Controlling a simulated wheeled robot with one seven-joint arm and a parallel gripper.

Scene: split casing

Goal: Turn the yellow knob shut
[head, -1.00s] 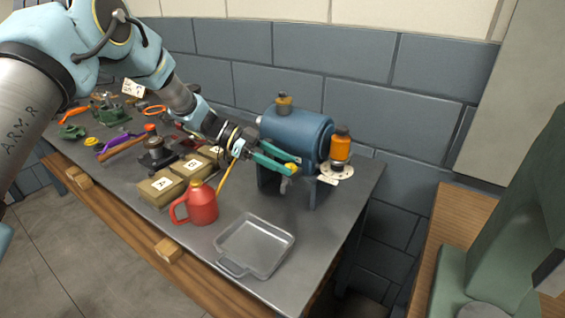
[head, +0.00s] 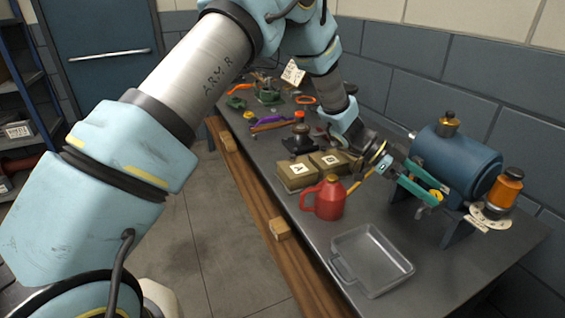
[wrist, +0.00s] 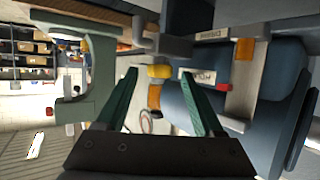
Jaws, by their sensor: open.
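The yellow knob (head: 436,195) is at the front underside of the blue tank (head: 455,160), on a grey pipe. My gripper (head: 441,198) has its two green fingers open, one on each side of the knob. In the wrist view the knob (wrist: 160,71) shows between the two fingertips (wrist: 160,74), with a visible gap on each side. An orange-yellow piece (wrist: 154,98) hangs just below it in that view. I cannot tell whether either finger touches the knob.
A red can (head: 325,200), a grey tray (head: 372,262) and cardboard boxes (head: 297,173) sit on the bench nearby. The bench front right is clear.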

